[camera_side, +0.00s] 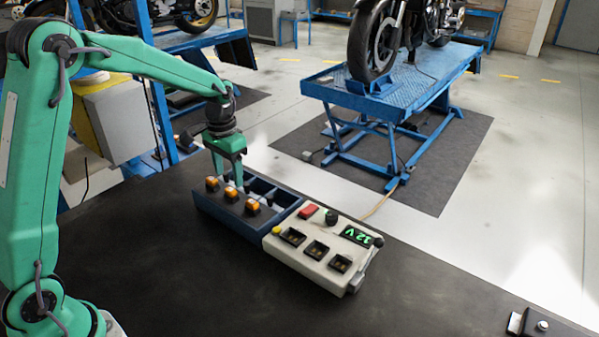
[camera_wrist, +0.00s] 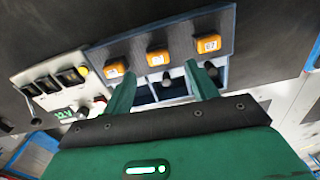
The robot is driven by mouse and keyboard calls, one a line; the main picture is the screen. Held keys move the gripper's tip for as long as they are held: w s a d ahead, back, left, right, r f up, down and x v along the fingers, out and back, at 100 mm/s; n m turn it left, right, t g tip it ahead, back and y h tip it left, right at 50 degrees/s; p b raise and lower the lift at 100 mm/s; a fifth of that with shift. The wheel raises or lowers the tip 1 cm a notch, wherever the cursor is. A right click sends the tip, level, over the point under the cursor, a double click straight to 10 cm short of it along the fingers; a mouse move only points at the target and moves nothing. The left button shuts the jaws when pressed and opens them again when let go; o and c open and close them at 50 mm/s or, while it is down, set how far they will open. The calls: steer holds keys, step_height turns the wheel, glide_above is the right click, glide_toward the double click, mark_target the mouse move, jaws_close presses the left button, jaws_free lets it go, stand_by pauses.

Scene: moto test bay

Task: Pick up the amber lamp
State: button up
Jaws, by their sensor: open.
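Three amber lamps sit in a row along the front of a dark blue tray (camera_side: 225,217): a left one (camera_side: 212,184), a middle one (camera_side: 231,194) and a right one (camera_side: 252,206). My gripper (camera_side: 229,180) points down over the tray, close behind the left and middle lamps. In the wrist view my gripper (camera_wrist: 160,72) has its two fingers apart with nothing between them. The middle lamp (camera_wrist: 157,57) shows just beyond the gap, with the other lamps (camera_wrist: 115,69) (camera_wrist: 207,44) to either side. Markings on the lamp tops are too small to read surely.
A pale test box (camera_side: 308,265) adjoins the tray, with a lit 12 V display (camera_side: 356,236), red switch (camera_side: 308,210), black knob (camera_side: 331,216), yellow button (camera_side: 277,230) and three dark sockets. The dark bench (camera_side: 150,280) is clear in front. A motorcycle lift (camera_side: 400,95) stands beyond.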

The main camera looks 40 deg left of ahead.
mark_target(231, 189)
steer(key=shift+f, duration=0.1)
steer(key=shift+d+f, duration=0.1)
steer(key=shift+f, duration=2.4)
steer(key=shift+c, duration=0.2)
steer(key=c, duration=1)
